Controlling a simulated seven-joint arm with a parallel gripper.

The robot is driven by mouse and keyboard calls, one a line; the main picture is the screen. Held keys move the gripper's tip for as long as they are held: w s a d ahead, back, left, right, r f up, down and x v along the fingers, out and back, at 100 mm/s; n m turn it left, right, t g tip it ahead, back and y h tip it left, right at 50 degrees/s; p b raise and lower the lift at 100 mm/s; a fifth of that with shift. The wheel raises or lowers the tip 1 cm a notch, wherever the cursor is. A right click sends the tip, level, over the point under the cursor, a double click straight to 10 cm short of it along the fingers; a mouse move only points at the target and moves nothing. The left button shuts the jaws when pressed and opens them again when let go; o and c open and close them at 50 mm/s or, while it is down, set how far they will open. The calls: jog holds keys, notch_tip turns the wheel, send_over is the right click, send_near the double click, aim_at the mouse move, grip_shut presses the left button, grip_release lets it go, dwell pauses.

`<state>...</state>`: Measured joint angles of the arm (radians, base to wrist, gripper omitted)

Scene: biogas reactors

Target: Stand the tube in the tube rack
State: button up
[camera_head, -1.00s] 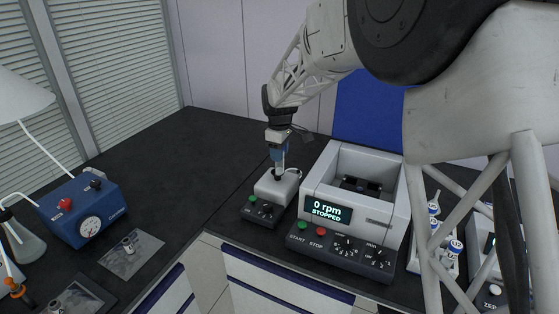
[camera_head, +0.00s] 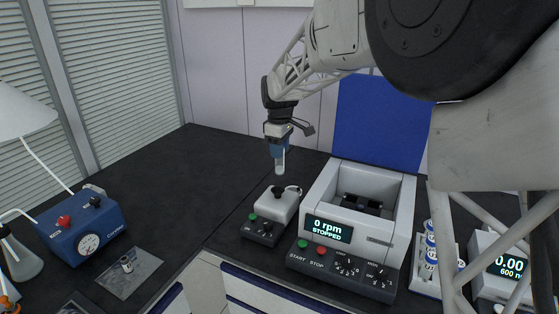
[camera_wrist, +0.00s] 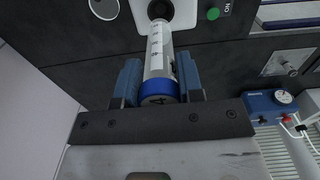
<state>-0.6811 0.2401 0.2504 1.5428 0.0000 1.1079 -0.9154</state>
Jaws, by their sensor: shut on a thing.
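My gripper (camera_head: 278,140) is shut on a clear tube (camera_head: 280,164) and holds it upright, above the small white vortex mixer (camera_head: 276,203). In the wrist view the tube (camera_wrist: 156,48) has a blue cap marked 4 and sits between the blue fingers of my gripper (camera_wrist: 158,85). The mixer's black cup shows just beyond the tube's lower end. The tube rack (camera_head: 427,279) is white, at the right, and holds several blue-capped tubes. My own arm partly hides the rack.
A centrifuge (camera_head: 352,230) with its blue lid raised stands between the mixer and the rack; its display reads 0 rpm, stopped. A balance (camera_head: 500,265) is right of the rack. A blue pump box (camera_head: 80,228) stands at the left.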

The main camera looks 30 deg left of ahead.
jog(key=shift+r, duration=1.15)
jog(key=shift+w+d, duration=0.25)
jog(key=shift+d, duration=0.05)
jog(key=w+d+m, duration=0.4)
jog(key=d+m, duration=0.1)
jog(key=d, duration=0.7)
jog(key=w+d+r+m, duration=0.1)
jog(key=w+d+m, duration=0.35)
jog(key=d, duration=0.75)
jog(key=w+d+m, duration=0.3)
jog(key=d+m, duration=0.2)
jog(key=d, duration=0.7)
jog(key=w+d+f+m, duration=0.2)
jog(key=w+d+f, duration=0.1)
jog(key=d, duration=0.6)
jog(key=w+d+f+m, duration=0.2)
jog(key=w+d+f, duration=0.1)
jog(key=d, duration=0.6)
jog(key=s+f+n, duration=0.2)
jog(key=s+n, duration=0.7)
jog(key=s, duration=0.2)
jog(key=s+f+n, duration=0.1)
jog(key=s+n, duration=0.8)
jog(key=s, duration=0.2)
jog(key=shift+a+f, duration=0.4)
